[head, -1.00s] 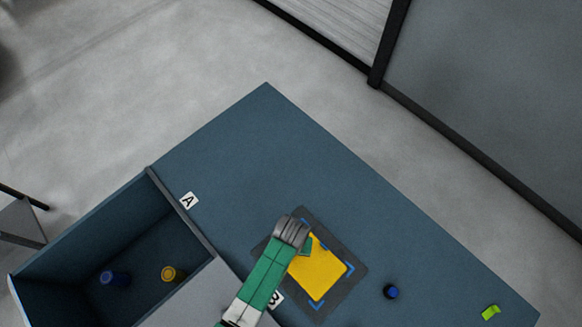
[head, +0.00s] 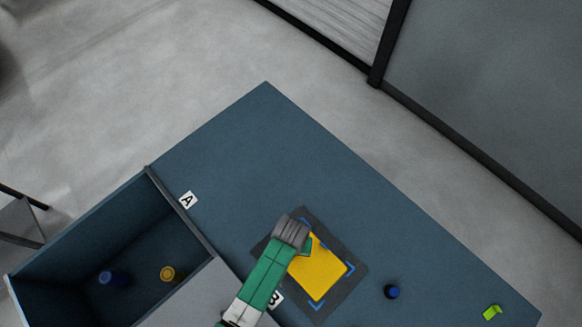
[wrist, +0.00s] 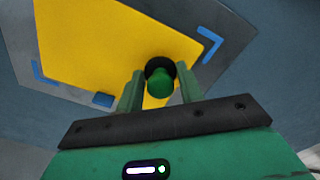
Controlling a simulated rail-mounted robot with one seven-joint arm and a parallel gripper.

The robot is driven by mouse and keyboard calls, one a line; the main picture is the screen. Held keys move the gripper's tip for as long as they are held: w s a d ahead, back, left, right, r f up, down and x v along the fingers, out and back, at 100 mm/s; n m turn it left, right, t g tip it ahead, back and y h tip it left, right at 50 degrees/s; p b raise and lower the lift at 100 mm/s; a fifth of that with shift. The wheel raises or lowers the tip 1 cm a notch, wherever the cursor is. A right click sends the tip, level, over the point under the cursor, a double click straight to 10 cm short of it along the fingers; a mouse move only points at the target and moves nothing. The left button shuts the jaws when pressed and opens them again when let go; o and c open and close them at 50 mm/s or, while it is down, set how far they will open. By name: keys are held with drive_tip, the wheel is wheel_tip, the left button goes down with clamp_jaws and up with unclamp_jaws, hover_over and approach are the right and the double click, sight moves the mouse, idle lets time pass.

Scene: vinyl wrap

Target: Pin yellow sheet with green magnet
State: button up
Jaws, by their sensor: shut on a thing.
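The yellow sheet (head: 318,268) lies on a dark grey pad (head: 352,283) with blue corner marks. It also shows in the wrist view (wrist: 110,45), where it sits unevenly against the marks. The green magnet (wrist: 161,84), a knob with a dark round base, is between the fingers of my gripper (wrist: 160,90). My gripper is shut on it, over the edge of the sheet near the pad's upper left side. In the head view my gripper (head: 305,248) hides the magnet and part of the sheet. I cannot tell if the magnet's base touches the sheet.
A blue magnet (head: 391,292) stands right of the pad, and a lime-green object (head: 492,311) lies farther right. An open bin (head: 40,285) at left holds a blue piece (head: 113,278) and a yellow piece (head: 168,274). The tabletop (head: 265,150) behind the pad is clear.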

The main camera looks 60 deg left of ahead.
drive_tip(key=shift+f, duration=0.7)
idle(1.3)
drive_tip(key=o, duration=1.1)
drive_tip(key=shift+c, duration=0.2)
drive_tip(key=shift+r, duration=0.15)
wheel_tip(320, 180, up, 8)
drive_tip(key=shift+f+p, duration=0.15)
drive_tip(key=shift+p, duration=0.35)
